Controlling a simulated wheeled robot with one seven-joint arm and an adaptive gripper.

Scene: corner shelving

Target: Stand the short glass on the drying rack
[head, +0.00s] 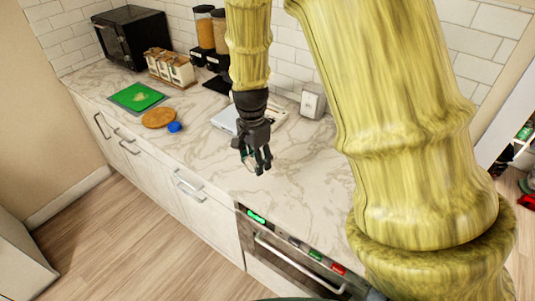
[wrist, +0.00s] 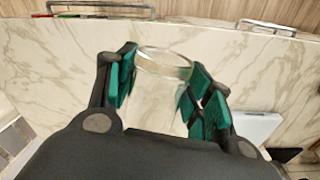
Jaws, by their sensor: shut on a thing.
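My gripper (head: 256,158) is above the marble counter, fingers pointing down. In the wrist view its green-padded fingers (wrist: 165,95) are closed on both sides of a clear short glass (wrist: 160,70), whose round rim faces away from my palm. In the head view only a little of the glass shows between the dark fingers. I cannot make out a drying rack for certain. A flat white object (head: 226,119) lies behind my gripper, partly hidden by it, and a white object also shows at the right of the wrist view (wrist: 258,127).
The marble counter (head: 210,165) is clear around my gripper. A green board (head: 137,96), a round wooden board (head: 159,118) and a blue item (head: 174,127) lie to the left. A jar rack (head: 170,68), dispensers (head: 207,30) and a black microwave (head: 132,35) stand behind.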

